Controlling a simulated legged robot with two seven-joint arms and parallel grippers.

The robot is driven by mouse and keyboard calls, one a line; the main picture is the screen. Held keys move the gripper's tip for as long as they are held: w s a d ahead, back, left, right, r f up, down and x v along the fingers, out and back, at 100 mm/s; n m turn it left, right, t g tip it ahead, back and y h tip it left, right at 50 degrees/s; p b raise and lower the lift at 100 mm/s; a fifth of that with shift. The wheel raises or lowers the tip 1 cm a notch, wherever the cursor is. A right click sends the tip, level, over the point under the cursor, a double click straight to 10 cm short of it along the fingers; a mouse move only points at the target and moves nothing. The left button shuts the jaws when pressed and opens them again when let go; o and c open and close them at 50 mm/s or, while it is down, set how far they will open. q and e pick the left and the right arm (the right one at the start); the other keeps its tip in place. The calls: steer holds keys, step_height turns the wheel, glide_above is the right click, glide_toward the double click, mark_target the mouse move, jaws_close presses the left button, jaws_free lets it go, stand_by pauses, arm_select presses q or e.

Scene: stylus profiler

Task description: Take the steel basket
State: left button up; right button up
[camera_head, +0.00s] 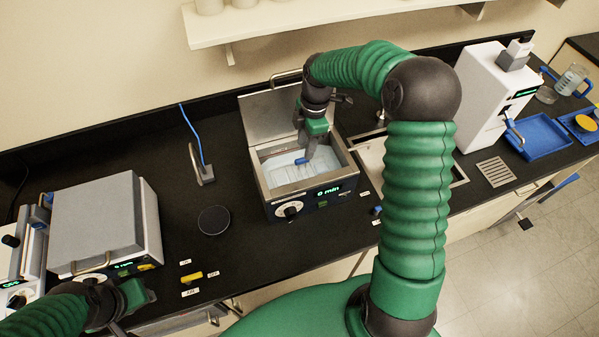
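The open steel bath (343,157) stands at the middle of the bench with its lid raised at the back. A pale, ribbed shape that may be the steel basket (278,169) sits low inside the bath. A small blue piece (301,161), possibly its handle, shows at my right fingertips. My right gripper (307,152) points down into the bath, close to that blue piece. Whether it grips the piece is too small to tell. My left gripper (140,306) is at the lower left, away from the bath, and its fingers are not clear.
A grey-lidded device (105,215) stands at the left. A round black disc (213,221) and a yellow piece (191,277) lie on the bench. A sink lies right of the bath, partly behind my arm. A white instrument (487,95) and a blue tray (540,137) are further right.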

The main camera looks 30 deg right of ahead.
glide_toward(301, 175)
steer(key=shift+w+p, duration=0.15)
steer(key=shift+p, duration=0.2)
steer(key=f, duration=0.1)
steer(key=f+p, duration=0.1)
steer(key=f, duration=0.1)
steer(key=shift+w+d+f, duration=0.15)
steer(key=shift+d+f, duration=0.1)
steer(key=shift+d, duration=0.1)
steer(key=f+p, duration=0.1)
steer(key=f, duration=0.1)
steer(key=a+f, duration=0.1)
steer(key=f, duration=0.1)
steer(key=shift+a+p, duration=0.15)
steer(key=shift+p, duration=0.2)
steer(key=shift+a+f, duration=0.15)
steer(key=shift+w+a, duration=0.1)
steer(key=shift+a, duration=0.1)
steer(key=shift+d, duration=0.1)
steer(key=c, duration=0.5)
arm_select(q)
steer(key=shift+d+r, duration=0.3)
steer(key=shift+r, duration=0.7)
steer(key=shift+d+r, duration=0.3)
steer(key=shift+r, duration=0.65)
arm_select(e)
steer(key=shift+d, duration=0.3)
jaws_close()
